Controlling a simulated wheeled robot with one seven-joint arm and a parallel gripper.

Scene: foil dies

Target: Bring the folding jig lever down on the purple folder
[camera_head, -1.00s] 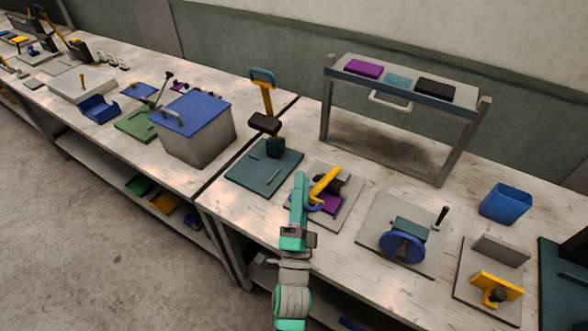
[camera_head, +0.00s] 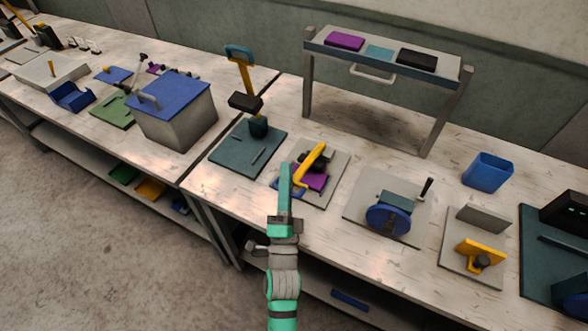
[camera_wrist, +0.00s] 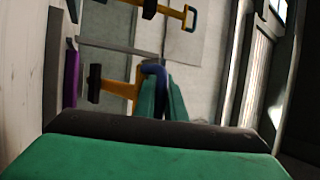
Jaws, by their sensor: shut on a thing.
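The folding jig has a grey base plate (camera_head: 327,196), a yellow lever (camera_head: 313,163) and a blue handle. The purple folder (camera_head: 318,183) lies on the plate under the lever. My gripper (camera_head: 286,172) is at the jig's left front side, shut on the blue handle (camera_wrist: 153,69), which shows at the fingertips in the wrist view. The yellow lever (camera_wrist: 122,88) also shows there. Its black pad (camera_wrist: 94,84) faces the purple folder (camera_wrist: 71,78), with a narrow gap seeming to show between them. My fingers partly hide the handle in the head view.
A teal press (camera_head: 235,158) with a raised yellow lever stands left of the jig. A blue-wheeled fixture (camera_head: 388,219) stands to the right. Behind is a rack (camera_head: 310,95) bearing purple, teal and black pieces. A blue-lidded box (camera_head: 182,125) stands further left.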

